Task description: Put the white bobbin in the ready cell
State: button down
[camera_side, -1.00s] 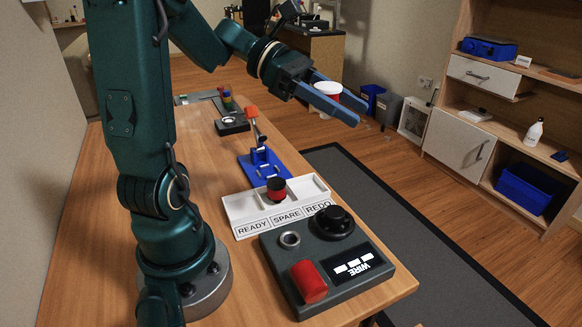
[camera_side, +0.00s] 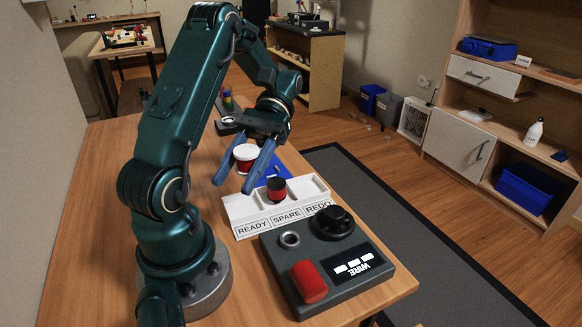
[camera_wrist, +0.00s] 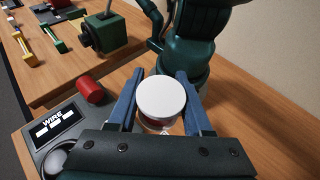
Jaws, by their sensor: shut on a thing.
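The white bobbin (camera_side: 244,155) is between my gripper's blue fingers (camera_side: 233,185), which are shut on it. It also shows in the wrist view (camera_wrist: 162,98), its round white top facing up, with a little red below the rim. My gripper (camera_wrist: 159,75) holds it above the work table, behind and above the left part of the white three-cell tray (camera_side: 238,225). The READY cell (camera_side: 240,207) is at the tray's left and looks empty, partly hidden by the fingers. A black-topped red bobbin (camera_side: 277,188) stands in the middle SPARE cell. The REDO cell (camera_side: 306,188) is empty.
A dark console (camera_side: 330,262) with a red cylinder (camera_side: 309,281), black knob (camera_side: 333,222) and WIRE display stands in front of the tray. A blue stand (camera_side: 262,176) sits behind the tray, partly hidden by my gripper. Bare table lies left of the tray.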

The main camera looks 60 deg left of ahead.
jog(key=s+a+r+m+y, duration=0.4)
jog(key=a+r+m+y, duration=0.1)
jog(key=a+m+y, duration=0.5)
jog(key=s+a+r+m+y, duration=0.5)
jog(key=a+r+m+y, duration=0.15)
jog(key=a+y, duration=0.35)
jog(key=shift+m+t+h, duration=0.3)
jog(key=shift+m+h, duration=0.15)
jog(key=shift+h, duration=0.15)
jog(key=f, duration=1.7)
jog(key=a+f, duration=0.1)
jog(key=f, duration=0.7)
jog(key=shift+w+f, duration=0.2)
jog(key=shift+f, duration=0.05)
jog(key=shift+c, duration=1.6)
grip_release()
